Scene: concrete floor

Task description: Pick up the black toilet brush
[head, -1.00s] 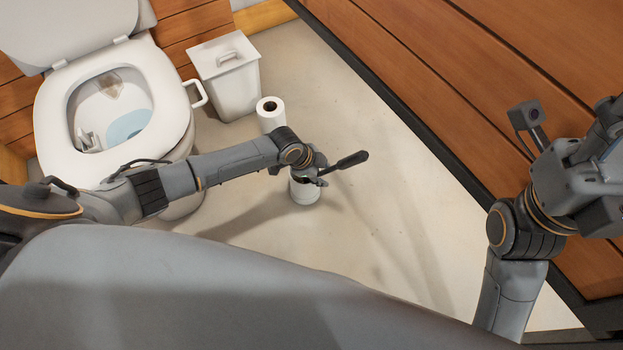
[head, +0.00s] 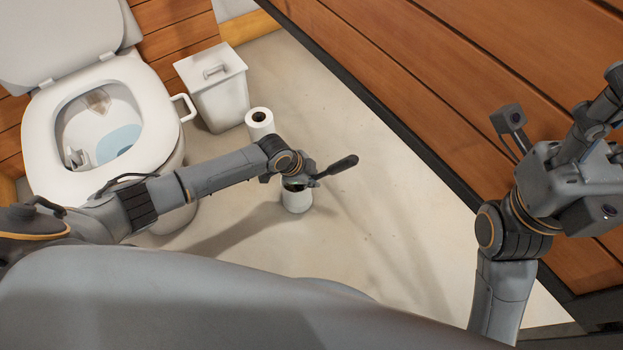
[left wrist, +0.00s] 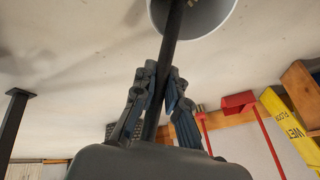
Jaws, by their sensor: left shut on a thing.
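The black toilet brush (head: 338,167) shows its dark handle in the head view, slanting up to the right from my left gripper (head: 311,181). In the left wrist view, the fingers of my left gripper (left wrist: 163,92) are shut on the brush's thin black rod (left wrist: 170,42). The rod runs up to the white round holder (left wrist: 210,14). In the head view the white holder (head: 297,201) is just below the gripper. The brush head is hidden.
A toilet (head: 152,110) with its lid raised stands at left. A white lidded bin (head: 217,95) and a paper roll (head: 259,126) stand behind the holder. A wooden wall (head: 440,60) runs along the right. Floor right of the holder is clear.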

